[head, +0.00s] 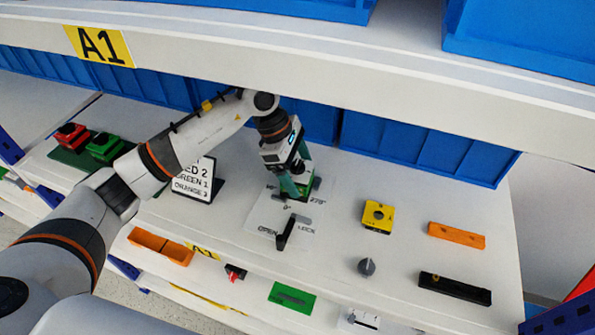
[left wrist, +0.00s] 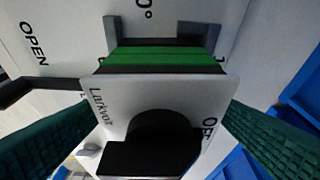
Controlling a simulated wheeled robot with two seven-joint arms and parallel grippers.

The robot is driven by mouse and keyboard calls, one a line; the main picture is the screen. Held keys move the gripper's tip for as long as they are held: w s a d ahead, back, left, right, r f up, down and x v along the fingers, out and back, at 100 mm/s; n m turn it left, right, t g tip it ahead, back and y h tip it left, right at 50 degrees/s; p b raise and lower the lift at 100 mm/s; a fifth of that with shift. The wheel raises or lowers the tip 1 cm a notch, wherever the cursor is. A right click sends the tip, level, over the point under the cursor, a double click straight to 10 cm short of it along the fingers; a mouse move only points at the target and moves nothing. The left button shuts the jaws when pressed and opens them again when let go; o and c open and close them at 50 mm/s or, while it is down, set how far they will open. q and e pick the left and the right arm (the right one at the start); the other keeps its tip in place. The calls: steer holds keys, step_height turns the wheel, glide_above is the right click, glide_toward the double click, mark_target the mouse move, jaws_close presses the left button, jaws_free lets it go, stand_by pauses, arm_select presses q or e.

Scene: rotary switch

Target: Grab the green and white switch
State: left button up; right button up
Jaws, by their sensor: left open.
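The green and white switch (left wrist: 150,100) fills the middle of the left wrist view. It has a white face marked "Larkvor" and "OFF", a black knob and a green body behind. In the head view a bit of its green (head: 306,188) shows below my left gripper (head: 294,187). The gripper's green fingers are open, one on each side of the switch. I cannot tell whether either finger touches it. The switch sits at a grey bracket on a white panel (head: 262,218). My right gripper is not in view.
A black lever (head: 287,232) stands just in front, between "OPEN" and "LOCK". A yellow switch block (head: 377,216), a grey knob (head: 367,267) and an orange bar (head: 456,235) lie to the right. A sign (head: 193,181) stands left. Blue bins (head: 425,148) line the back under an upper shelf.

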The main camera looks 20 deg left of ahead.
arm_select(q)
steer(key=shift+x, duration=0.85)
steer(key=shift+c, duration=0.5)
steer(key=shift+r, duration=0.1)
steer(key=c, duration=1.1)
